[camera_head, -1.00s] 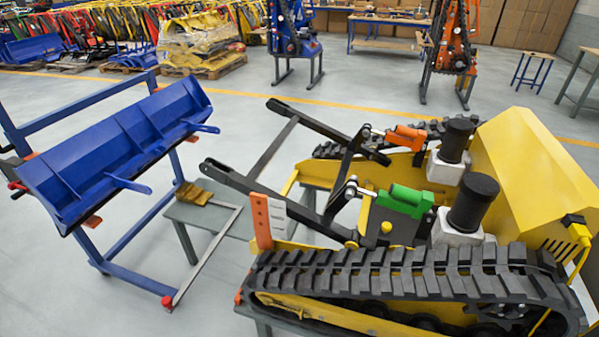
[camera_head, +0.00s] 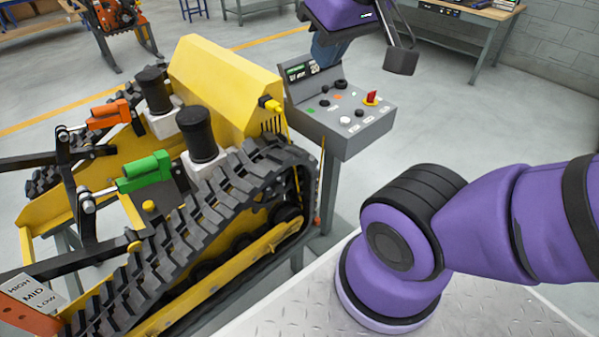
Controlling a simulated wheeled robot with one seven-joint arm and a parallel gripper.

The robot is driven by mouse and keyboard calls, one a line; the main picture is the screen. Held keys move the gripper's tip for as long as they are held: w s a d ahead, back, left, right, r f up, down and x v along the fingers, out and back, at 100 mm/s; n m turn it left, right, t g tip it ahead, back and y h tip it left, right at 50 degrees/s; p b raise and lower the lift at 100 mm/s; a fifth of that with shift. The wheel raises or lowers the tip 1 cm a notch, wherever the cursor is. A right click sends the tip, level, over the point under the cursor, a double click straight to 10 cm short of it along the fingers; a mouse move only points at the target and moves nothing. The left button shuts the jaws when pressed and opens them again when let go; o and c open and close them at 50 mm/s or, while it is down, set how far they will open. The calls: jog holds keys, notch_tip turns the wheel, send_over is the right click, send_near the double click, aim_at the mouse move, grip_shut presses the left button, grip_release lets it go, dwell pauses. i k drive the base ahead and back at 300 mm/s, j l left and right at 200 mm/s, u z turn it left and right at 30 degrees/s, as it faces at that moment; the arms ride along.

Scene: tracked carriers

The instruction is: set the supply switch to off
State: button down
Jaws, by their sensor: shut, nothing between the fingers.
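The grey control box (camera_head: 322,124) stands on a post beside the yellow tracked carrier. My gripper (camera_head: 402,62), dark at the end of a purple wrist, is at the top of the view. It is shut and empty, and appears above and to the right of the red handle, apart from it.
The yellow tracked carrier (camera_head: 225,85) fills the left, with a black track (camera_head: 185,240) towards me. The box top also bears several buttons, knobs and a small display (camera_head: 299,71). A grey workbench (camera_head: 445,40) stands behind. Floor right of the box is clear.

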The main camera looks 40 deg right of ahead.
aim_at(371, 96)
jog(key=z, duration=1.3)
jog(key=i+l+z, duration=0.3)
jog(key=i+l, duration=0.2)
